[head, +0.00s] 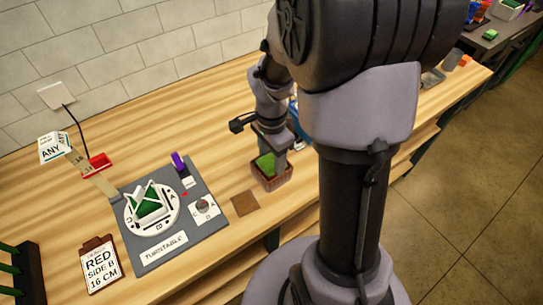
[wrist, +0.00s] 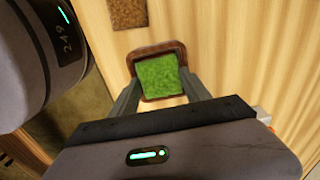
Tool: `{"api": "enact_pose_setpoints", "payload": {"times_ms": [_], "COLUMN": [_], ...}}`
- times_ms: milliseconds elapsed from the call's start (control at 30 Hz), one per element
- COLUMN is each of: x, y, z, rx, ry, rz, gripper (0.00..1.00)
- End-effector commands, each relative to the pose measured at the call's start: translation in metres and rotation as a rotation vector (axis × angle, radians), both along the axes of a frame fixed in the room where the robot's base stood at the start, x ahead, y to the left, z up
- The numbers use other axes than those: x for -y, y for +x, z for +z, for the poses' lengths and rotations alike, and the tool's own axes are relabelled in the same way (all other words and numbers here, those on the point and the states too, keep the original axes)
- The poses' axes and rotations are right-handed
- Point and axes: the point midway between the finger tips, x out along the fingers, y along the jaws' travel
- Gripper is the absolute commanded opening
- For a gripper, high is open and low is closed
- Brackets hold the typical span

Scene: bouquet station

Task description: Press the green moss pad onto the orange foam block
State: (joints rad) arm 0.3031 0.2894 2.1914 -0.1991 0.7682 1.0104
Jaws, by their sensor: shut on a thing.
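The green moss pad (wrist: 158,76) lies flat inside the outline of a brown, open-topped box (wrist: 144,53). My gripper (wrist: 160,82) is shut on the pad from two sides, with the fingertips at the box's mouth. In the head view the green pad (head: 266,163) shows in the brown box (head: 273,184) at the table's front edge, under my gripper (head: 272,150). I see no orange foam in the box; whatever is under the pad is hidden. I cannot tell whether the pad touches anything below.
A grey turntable station (head: 200,253) with a white and green bundle (head: 150,203) stands to the left. A brown square (head: 244,203) lies between it and the box.

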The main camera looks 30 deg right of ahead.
Motion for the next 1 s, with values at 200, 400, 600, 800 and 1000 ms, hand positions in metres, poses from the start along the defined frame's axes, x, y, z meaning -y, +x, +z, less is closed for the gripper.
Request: {"api": "enact_pose_setpoints", "payload": {"times_ms": [200,400,600,800,1000], "x": [0.0000,0.0000,0.0000,0.0000,0.0000], "y": [0.0001,0.0001,0.0001,0.0001,0.0001], "z": [0.0004,0.0004,0.0004,0.0003,0.0003], "rx": [0.000,0.000,0.000,0.000,0.000], "ry": [0.000,0.000,0.000,0.000,0.000], "rz": [0.000,0.000,0.000,0.000,0.000], "gripper": [0.18,0.81,0.81,0.99,0.99]}}
